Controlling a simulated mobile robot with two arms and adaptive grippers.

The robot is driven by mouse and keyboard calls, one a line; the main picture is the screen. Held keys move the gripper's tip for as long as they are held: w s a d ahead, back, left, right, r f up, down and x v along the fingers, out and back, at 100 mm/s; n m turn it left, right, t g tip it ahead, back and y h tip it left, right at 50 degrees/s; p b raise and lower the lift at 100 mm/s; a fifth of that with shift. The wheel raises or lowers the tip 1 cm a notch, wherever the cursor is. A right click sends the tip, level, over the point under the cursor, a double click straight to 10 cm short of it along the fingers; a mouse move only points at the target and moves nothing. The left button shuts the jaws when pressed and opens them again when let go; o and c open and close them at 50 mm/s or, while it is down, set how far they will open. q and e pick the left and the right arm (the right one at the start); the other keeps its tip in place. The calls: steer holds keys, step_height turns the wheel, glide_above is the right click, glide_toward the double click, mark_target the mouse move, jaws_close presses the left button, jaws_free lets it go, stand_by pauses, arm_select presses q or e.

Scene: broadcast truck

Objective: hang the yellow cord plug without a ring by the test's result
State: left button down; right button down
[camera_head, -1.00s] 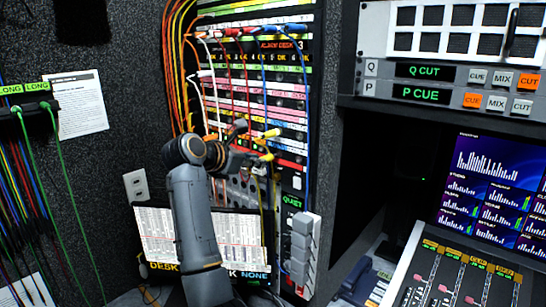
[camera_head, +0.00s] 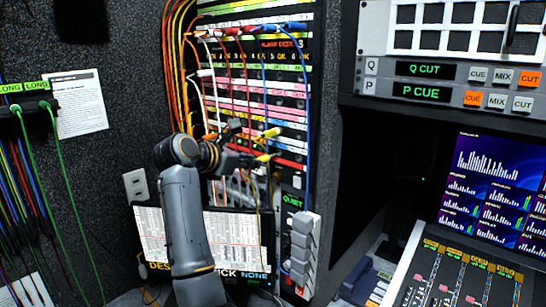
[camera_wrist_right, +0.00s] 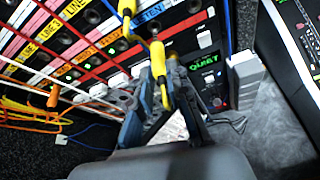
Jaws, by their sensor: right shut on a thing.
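A yellow cord plug (camera_head: 264,157) is in my right gripper (camera_head: 252,158), in front of the lower rows of the patch panel (camera_head: 287,118). In the right wrist view the same plug (camera_wrist_right: 158,62) points up and away from between the fingers of my right gripper (camera_wrist_right: 165,98), which are shut on it. A second yellow plug (camera_head: 268,133) sits just above it at the panel and also shows in the wrist view (camera_wrist_right: 127,12). I cannot tell whether either plug has a ring. A small display (camera_head: 292,201) reads QUIET in green. My left gripper is out of view.
A cord rack labelled LONG (camera_head: 30,103) with green cords hangs on the left wall. A labelled sheet board (camera_head: 240,235) stands below the panel, partly behind my arm. Grey blocks (camera_head: 303,240) jut out at the panel's lower right. Orange, red and blue cords loop across the panel.

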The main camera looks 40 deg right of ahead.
steer(key=shift+s+a+b, duration=0.1)
steer(key=shift+a+b, duration=0.3)
steer(key=shift+a, duration=0.75)
steer(key=shift+a, duration=0.1)
steer(key=a, duration=0.2)
steer(key=shift+s+a+b, duration=0.1)
steer(key=shift+a+b, duration=0.2)
steer(key=shift+a, duration=0.1)
